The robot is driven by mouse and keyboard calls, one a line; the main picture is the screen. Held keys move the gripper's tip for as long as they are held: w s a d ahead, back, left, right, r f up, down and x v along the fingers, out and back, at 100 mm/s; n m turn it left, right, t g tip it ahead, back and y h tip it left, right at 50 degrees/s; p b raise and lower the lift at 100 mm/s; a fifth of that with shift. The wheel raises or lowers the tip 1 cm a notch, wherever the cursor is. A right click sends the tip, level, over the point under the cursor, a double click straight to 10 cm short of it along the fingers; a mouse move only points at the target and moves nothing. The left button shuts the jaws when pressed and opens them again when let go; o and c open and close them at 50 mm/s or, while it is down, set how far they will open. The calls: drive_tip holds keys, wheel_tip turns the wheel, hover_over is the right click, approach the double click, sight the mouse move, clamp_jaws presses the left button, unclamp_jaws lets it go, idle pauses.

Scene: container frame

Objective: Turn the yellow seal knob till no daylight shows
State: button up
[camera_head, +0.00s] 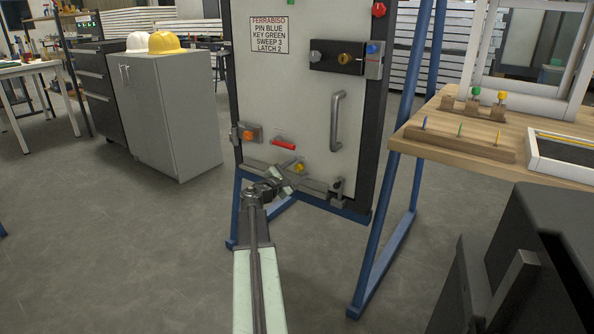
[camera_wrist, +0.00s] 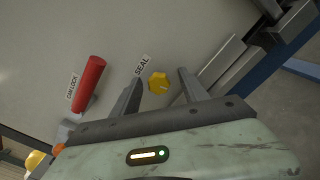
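The yellow seal knob (camera_wrist: 159,84) sits on the pale door panel beside a "SEAL" label (camera_wrist: 142,66). In the head view the knob (camera_head: 299,167) is low on the door (camera_head: 300,110), partly hidden by my gripper. My gripper (camera_wrist: 160,77) is open and empty. In the wrist view the knob appears between its two fingertips, with space on both sides; I cannot tell how far the tips are from the door. A grey strip (camera_wrist: 222,62) runs along the door's lower edge. I cannot make out any daylight at the seal.
A red cam lock handle (camera_wrist: 89,83) is left of the knob. The door also has a vertical grey handle (camera_head: 337,120), an upper latch plate (camera_head: 337,58) and a lettered sign (camera_head: 283,35). Blue frame legs (camera_head: 384,235) and a wooden bench (camera_head: 540,160) stand at right.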

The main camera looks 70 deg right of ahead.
drive_tip(key=shift+w, duration=0.1)
drive_tip(key=v, duration=0.7)
drive_tip(key=shift+a, duration=0.4)
